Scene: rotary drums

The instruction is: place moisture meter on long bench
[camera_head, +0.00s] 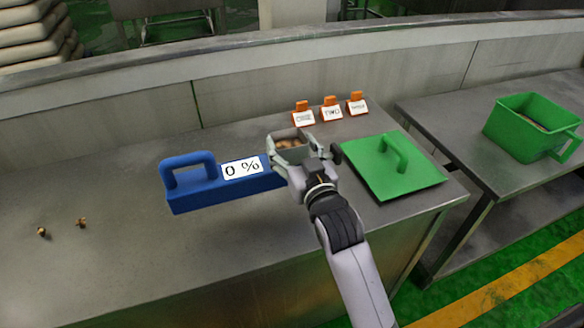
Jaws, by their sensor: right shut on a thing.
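The moisture meter (225,185) is a long blue block with a loop handle at its left end and a white "0 %" display. A grey open cup (290,142) with brown pieces in it sits at its right end. My right gripper (300,154) is shut at this right end, with its fingers around the cup and hiding part of it. The meter is over the long metal bench (110,270); I cannot tell whether its underside touches the top. My left gripper is not in view.
A green lid (392,167) with a handle lies right of my gripper. Several orange-topped label stands (331,110) are behind. Small brown pieces (81,222) lie at left. A second bench (455,125) bears a green bin (520,138). The bench's left and front are mostly clear.

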